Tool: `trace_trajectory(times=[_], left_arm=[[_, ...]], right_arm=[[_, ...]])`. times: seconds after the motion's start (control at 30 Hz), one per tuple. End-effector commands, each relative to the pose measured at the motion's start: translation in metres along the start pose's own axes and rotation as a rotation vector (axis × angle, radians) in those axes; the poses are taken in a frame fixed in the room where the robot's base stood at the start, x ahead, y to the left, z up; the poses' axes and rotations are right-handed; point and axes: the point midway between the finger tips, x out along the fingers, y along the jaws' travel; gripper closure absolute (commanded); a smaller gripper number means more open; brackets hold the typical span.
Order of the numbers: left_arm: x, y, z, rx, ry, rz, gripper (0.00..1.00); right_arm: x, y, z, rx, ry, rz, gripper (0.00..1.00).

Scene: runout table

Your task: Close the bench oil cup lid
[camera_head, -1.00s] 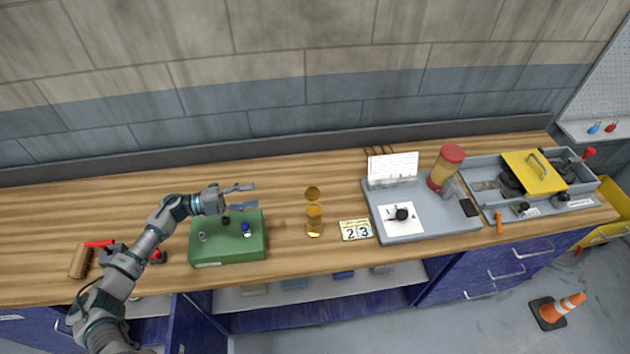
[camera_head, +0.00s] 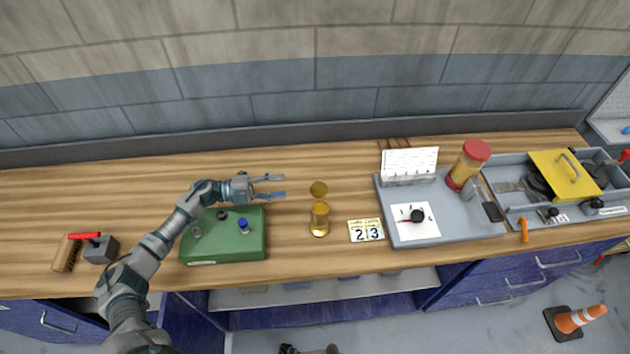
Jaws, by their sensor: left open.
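The brass oil cup (camera_head: 320,222) stands on the wooden bench near the middle of the head view. Its round lid (camera_head: 318,188) stands open, raised at the cup's back side. My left gripper (camera_head: 284,186) is open and empty, its two fingers pointing right toward the lid. A small gap shows between the fingertips and the lid. A dark part that looks like my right gripper (camera_head: 308,350) just shows at the bottom edge, mostly cut off, below the bench.
A green box (camera_head: 225,250) with knobs sits under my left gripper. A number card (camera_head: 366,230) lies right of the cup. A grey tray (camera_head: 460,228) with a red-capped bottle (camera_head: 468,165) stands further right. Bare bench lies behind the cup.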

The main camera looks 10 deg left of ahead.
Motion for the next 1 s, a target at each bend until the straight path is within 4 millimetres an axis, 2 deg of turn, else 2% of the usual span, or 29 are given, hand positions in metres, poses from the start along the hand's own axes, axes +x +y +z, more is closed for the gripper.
trace_trajectory(times=[0.03,0.2,0.4,0.6,0.9,0.97,1.0], left_arm=[[0.016,-0.004,-0.002,0.002,0.004,-0.002,0.53],[0.058,-0.003,-0.002,0.001,0.003,0.0,0.53],[0.092,-0.002,-0.001,0.0,0.003,-0.002,0.53],[0.108,-0.001,0.001,0.0,0.0,-0.002,0.53],[0.111,0.0,0.001,0.0,0.0,-0.001,0.53],[0.111,0.0,0.001,0.0,0.0,-0.001,0.66],[0.112,0.0,0.0,0.0,0.0,0.0,0.76]], right_arm=[[-0.005,0.001,-0.001,-0.001,0.001,0.0,0.02],[-0.013,0.003,-0.003,-0.004,0.001,0.003,0.02],[-0.019,0.001,-0.005,0.0,0.002,0.002,0.02],[-0.021,0.001,-0.005,0.0,0.002,0.002,0.02],[-0.021,0.001,-0.005,0.001,0.002,0.001,0.02],[-0.021,0.0,-0.005,0.0,0.002,0.001,0.02],[-0.021,0.0,-0.005,0.0,0.003,0.001,0.02]])
